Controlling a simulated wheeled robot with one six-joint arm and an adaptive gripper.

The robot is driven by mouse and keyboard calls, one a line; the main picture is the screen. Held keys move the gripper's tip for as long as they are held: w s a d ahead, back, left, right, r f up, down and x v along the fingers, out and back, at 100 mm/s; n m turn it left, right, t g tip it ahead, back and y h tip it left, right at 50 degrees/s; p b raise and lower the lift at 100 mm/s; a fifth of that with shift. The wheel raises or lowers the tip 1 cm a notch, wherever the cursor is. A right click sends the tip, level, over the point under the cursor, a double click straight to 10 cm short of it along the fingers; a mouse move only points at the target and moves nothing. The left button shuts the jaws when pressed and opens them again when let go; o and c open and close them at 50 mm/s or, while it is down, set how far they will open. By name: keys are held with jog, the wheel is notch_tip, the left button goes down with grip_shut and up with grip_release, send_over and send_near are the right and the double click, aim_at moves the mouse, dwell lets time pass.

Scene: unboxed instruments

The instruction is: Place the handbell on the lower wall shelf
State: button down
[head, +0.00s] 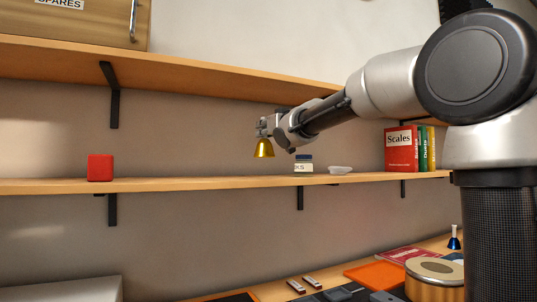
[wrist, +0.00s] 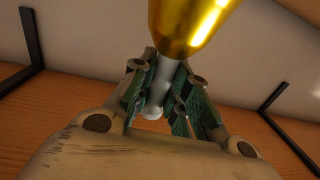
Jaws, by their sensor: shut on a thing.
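The handbell is a golden bell (head: 263,149) with a pale handle; in the wrist view its golden cup (wrist: 190,25) is at the top and its handle (wrist: 160,98) is between the finger pads. My gripper (head: 264,131) is shut on the handle, and the bell hangs mouth down. In the head view the bell is in front of or over the lower wall shelf (head: 220,186), with its rim higher in the picture than the shelf board. I cannot tell its exact depth over the board.
On the lower shelf are a red cube (head: 101,167), a labelled jar (head: 304,164), a small clear dish (head: 340,170) and several books (head: 402,149). Bare board lies between cube and jar. The upper shelf (head: 190,70) is above, with brackets. A cluttered desk is below.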

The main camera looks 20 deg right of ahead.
aim_at(269, 149)
jog(key=shift+f, duration=3.05)
jog(key=shift+f, duration=0.1)
jog(key=shift+f, duration=0.15)
jog(key=c, duration=1.4)
grip_release()
jog(key=shift+o, duration=0.2)
